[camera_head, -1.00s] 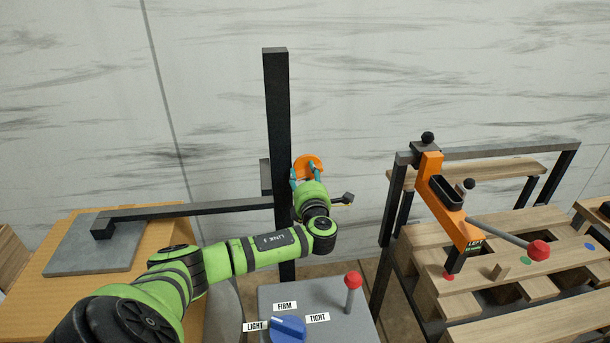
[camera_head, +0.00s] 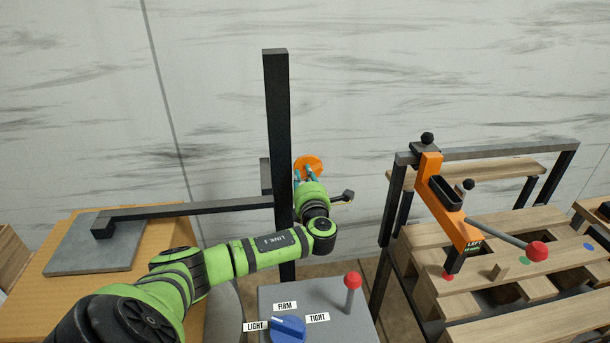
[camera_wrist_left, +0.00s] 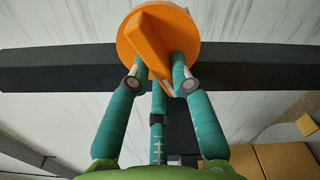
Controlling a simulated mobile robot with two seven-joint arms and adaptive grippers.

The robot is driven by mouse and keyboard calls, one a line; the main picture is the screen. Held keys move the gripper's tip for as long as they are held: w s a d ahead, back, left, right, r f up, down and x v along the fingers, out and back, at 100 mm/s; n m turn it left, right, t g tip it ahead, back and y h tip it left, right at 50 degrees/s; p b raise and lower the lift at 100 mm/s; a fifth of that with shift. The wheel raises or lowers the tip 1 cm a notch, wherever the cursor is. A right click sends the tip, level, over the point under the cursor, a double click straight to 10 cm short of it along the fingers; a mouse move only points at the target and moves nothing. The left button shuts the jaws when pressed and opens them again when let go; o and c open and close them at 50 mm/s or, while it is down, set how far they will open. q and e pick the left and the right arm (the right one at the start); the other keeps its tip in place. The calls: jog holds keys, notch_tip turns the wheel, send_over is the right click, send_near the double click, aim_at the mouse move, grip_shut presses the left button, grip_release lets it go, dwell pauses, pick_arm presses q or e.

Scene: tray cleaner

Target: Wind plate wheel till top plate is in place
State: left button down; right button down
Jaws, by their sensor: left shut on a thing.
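The orange plate wheel (camera_head: 309,164) is mounted beside the tall black post (camera_head: 276,120). My left gripper (camera_head: 305,174) is at the wheel. In the left wrist view, the teal fingers of my left gripper (camera_wrist_left: 158,82) are shut on the raised pointed grip of the orange wheel (camera_wrist_left: 128,38). The grey top plate (camera_head: 70,252) is at the left, at the end of a dark horizontal arm (camera_head: 190,209) from the post. It appears level over a cardboard-brown box (camera_head: 62,292); whether it touches the box I cannot tell. My right gripper is not in view.
A grey console (camera_head: 330,298) with a blue dial (camera_head: 288,329) and a red-knobbed lever (camera_head: 352,282) stands in front of the post. At right, an orange tool (camera_head: 452,215) with a red-ended handle (camera_head: 537,251) sits over a wooden pallet (camera_head: 500,328).

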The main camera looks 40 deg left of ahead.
pick_arm(q)
jog(key=n, duration=0.2)
jog(key=shift+f+n+p, duration=0.15)
jog(key=shift+n+p, duration=0.15)
jog(key=shift+p, duration=0.05)
jog(key=n, duration=0.2)
jog(key=shift+d+f+n, duration=0.1)
jog(key=shift+f+n, duration=0.1)
jog(key=shift+n, duration=0.2)
jog(key=n, duration=0.2)
jog(key=shift+w+f+n, duration=0.15)
jog(key=shift+n, duration=0.25)
jog(key=n+b, duration=0.1)
jog(key=n, duration=0.3)
jog(key=n+b, duration=0.1)
jog(key=n, duration=0.3)
jog(key=w+d+n+b, duration=0.1)
jog(key=n, duration=0.2)
jog(key=shift+f+n+b, duration=0.1)
jog(key=shift+n+b, duration=0.3)
jog(key=c, duration=1.1)
grip_release()
jog(key=shift+a, duration=0.1)
